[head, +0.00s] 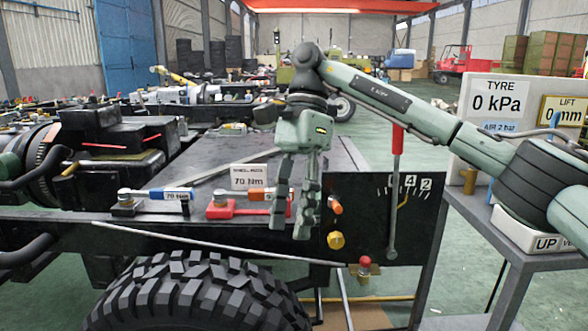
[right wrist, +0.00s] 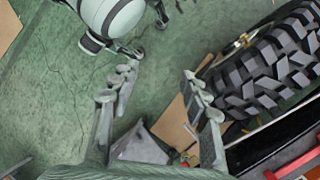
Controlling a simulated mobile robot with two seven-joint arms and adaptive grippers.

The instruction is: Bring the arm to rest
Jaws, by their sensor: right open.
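My right arm (head: 440,118) comes in from the right of the head view and bends at a raised dark joint. My right gripper (head: 291,222) hangs from it, fingers down, in front of the chassis frame's near side. It is open and nothing shows between its fingers. In the right wrist view its two fingers (right wrist: 160,95) stand well apart above the green floor. The big tyre lies to their right there. I cannot make out my left gripper in either view.
A treaded tyre (head: 200,295) sits below the frame. Red (head: 222,208) and dark (head: 125,204) wrench holders stand left of my gripper. A black panel (head: 425,215) with a red-handled lever (head: 397,150) is close on its right. A grey stand (head: 545,250) is further right.

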